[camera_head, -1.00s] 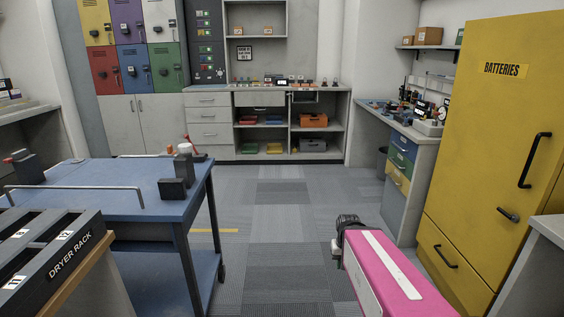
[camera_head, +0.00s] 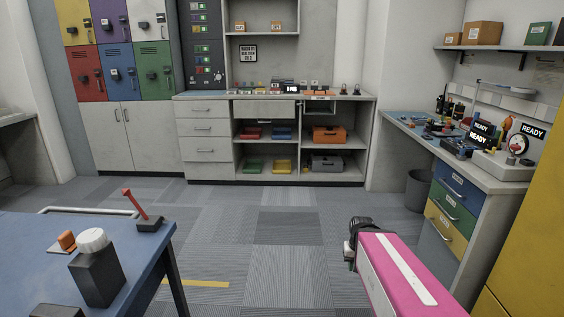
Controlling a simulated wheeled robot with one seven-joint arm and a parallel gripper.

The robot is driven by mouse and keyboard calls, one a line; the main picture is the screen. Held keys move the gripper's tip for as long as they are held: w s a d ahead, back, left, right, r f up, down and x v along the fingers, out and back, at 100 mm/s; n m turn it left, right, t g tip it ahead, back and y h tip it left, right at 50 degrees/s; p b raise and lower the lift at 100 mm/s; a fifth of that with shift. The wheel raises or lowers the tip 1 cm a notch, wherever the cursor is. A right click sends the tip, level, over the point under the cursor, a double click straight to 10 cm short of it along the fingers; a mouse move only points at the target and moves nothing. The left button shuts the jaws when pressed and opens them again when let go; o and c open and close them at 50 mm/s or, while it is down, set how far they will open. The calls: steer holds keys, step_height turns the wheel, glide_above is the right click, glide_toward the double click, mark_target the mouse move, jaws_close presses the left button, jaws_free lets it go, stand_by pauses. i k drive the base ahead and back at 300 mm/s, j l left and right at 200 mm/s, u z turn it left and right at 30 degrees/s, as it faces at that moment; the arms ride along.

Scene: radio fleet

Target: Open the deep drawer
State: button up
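Two drawer stacks show, and I cannot tell for sure which one holds the deep drawer. A pale grey stack with bar handles (camera_head: 204,142) is at the left of the back counter; its lower front looks taller than the upper ones. Under the right workbench are a blue drawer (camera_head: 456,181), a green drawer (camera_head: 451,204), a yellow drawer (camera_head: 441,221) and a grey bottom drawer (camera_head: 433,248), which looks tallest. All these fronts look shut. My gripper (camera_head: 356,240) is at the end of my pink arm, over open floor, left of the workbench stack and apart from it. Its fingers are hard to make out.
A blue cart (camera_head: 60,262) with a dark white-capped container (camera_head: 97,270) is at the lower left. A yellow cabinet (camera_head: 535,245) borders the right edge. A grey bin (camera_head: 419,190) stands by the workbench. The floor between cart and workbench (camera_head: 285,225) is clear.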

mark_target(201, 149)
steer(key=i+u, duration=0.3)
steer(key=i, duration=0.6)
steer(key=i+l+u, duration=0.25)
steer(key=i, duration=0.6)
steer(key=i+j+u, duration=0.1)
steer(key=i+u, duration=0.15)
steer(key=i, duration=0.7)
steer(key=i+u, duration=0.25)
steer(key=i, duration=0.7)
steer(key=i+j+z, duration=0.15)
steer(key=i+j, duration=0.15)
steer(key=i, duration=0.25)
steer(key=i+j+z, duration=0.1)
steer(key=i+j, duration=0.25)
steer(key=i, duration=0.2)
